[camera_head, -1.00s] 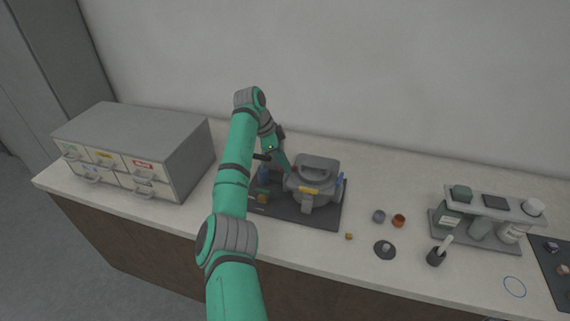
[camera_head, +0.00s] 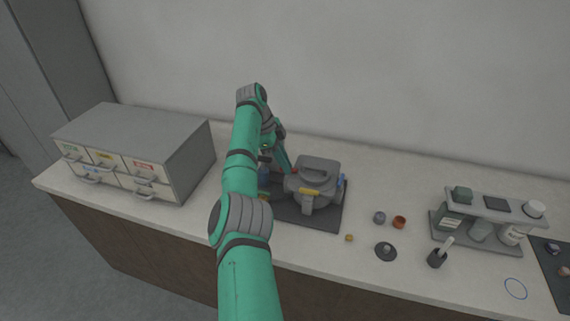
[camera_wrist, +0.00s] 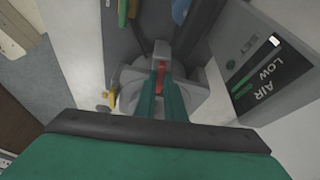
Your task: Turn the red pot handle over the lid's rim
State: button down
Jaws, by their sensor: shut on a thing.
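The grey pot (camera_head: 310,185) with its lid (camera_head: 318,166) stands on a dark mat (camera_head: 330,217) in the middle of the counter. My gripper (camera_wrist: 160,88) reaches the pot's left side in the head view, where a small bit of red handle (camera_head: 294,170) shows. In the wrist view the red handle (camera_wrist: 160,71) is a narrow strip between my two green fingers, and they are shut on it. My fingers hide part of the red handle.
A drawer cabinet (camera_head: 140,150) stands at the left. In the wrist view a dark panel marked AIR and LOW (camera_wrist: 268,75) is close on the right.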

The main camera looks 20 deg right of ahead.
jog(key=c, duration=1.8)
grip_release()
jog(key=shift+c, duration=0.2)
jog(key=v, duration=1.1)
jog(key=shift+s, duration=0.15)
jog(key=shift+d, duration=0.1)
